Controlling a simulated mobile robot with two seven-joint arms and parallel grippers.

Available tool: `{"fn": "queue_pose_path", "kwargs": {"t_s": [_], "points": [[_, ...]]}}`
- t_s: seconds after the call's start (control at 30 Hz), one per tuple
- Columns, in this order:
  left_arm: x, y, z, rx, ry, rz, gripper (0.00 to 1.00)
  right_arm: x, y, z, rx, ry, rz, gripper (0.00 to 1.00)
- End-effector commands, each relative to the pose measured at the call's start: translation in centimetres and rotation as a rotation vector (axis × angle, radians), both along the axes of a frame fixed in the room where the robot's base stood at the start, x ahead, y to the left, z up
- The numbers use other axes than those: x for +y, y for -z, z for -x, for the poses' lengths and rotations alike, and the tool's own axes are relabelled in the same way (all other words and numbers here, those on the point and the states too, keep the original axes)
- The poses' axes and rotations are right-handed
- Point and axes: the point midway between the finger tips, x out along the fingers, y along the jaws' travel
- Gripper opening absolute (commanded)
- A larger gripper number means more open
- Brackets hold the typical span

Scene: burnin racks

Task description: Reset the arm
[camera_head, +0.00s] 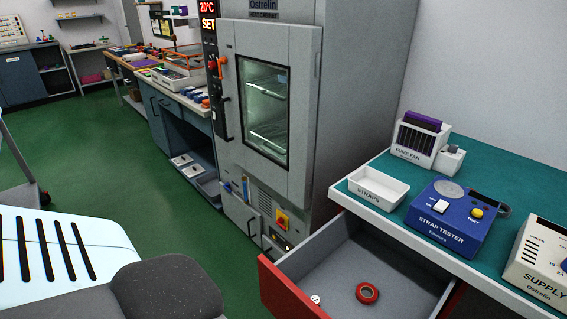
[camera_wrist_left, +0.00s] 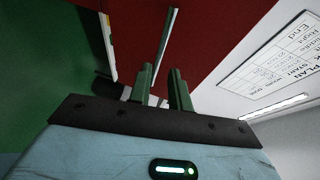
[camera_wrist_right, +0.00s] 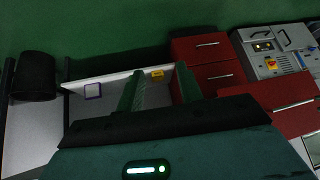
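Neither gripper shows in the head view. In the left wrist view my left gripper (camera_wrist_left: 162,82) has its two dark green fingers apart with nothing held between them. Beyond them is a red drawer front (camera_wrist_left: 215,40) with a long metal handle (camera_wrist_left: 168,40); the handle's lower end appears between the fingers, and I cannot tell how near it is. In the right wrist view my right gripper (camera_wrist_right: 158,82) has its fingers wide apart and empty. The green floor (camera_wrist_right: 120,25) and red drawer units (camera_wrist_right: 198,48) lie beyond it.
An open drawer (camera_head: 335,262) holds a red ring (camera_head: 367,293) and a small white round piece (camera_head: 315,299). The bench (camera_head: 500,170) above bears a straps tray (camera_head: 378,183), a blue strap tester (camera_head: 452,222) and a supply box (camera_head: 540,262). The grey oven (camera_head: 300,150) is closed.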

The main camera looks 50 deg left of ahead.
Motion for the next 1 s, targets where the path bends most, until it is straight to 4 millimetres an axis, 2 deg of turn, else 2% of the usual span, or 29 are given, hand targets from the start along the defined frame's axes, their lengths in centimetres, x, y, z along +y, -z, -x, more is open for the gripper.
{"fn": "queue_pose_path", "kwargs": {"t_s": [0.27, 0.37, 0.47, 0.57, 0.7, 0.8, 0.9, 1.0], "points": [[0.0, 0.0, 0.0, 0.006, -0.005, 0.006, 0.2, 0.0, -0.1, 0.2, 0.003, 0.0, -0.001, 0.36], [0.0, -0.2, 0.4, 0.061, -0.066, 0.082, 0.2, 0.0, -0.8, -0.2, -0.009, 0.001, -0.001, 0.36], [-0.1, -0.5, 1.4, 0.199, -0.209, 0.266, 0.2, 0.0, -2.4, -1.2, -0.035, 0.002, -0.001, 0.36], [-0.5, -0.3, 3.3, 0.388, -0.402, 0.521, 0.2, 0.0, -4.4, -2.4, -0.072, 0.003, -0.001, 0.36], [-2.2, 0.3, 6.7, 0.642, -0.65, 0.859, 0.2, -0.1, -6.6, -3.7, -0.113, 0.003, 0.0, 0.36], [-3.6, 0.8, 8.9, 0.782, -0.782, 1.034, 0.2, -0.3, -7.3, -4.1, -0.128, 0.001, 0.005, 0.36], [-4.7, 1.1, 10.4, 0.872, -0.863, 1.136, 0.2, -0.5, -7.8, -4.5, -0.14, -0.004, 0.009, 0.36], [-5.1, 1.3, 11.0, 0.91, -0.898, 1.177, 0.2, -0.7, -7.9, -4.6, -0.144, -0.007, 0.014, 0.36]]}}
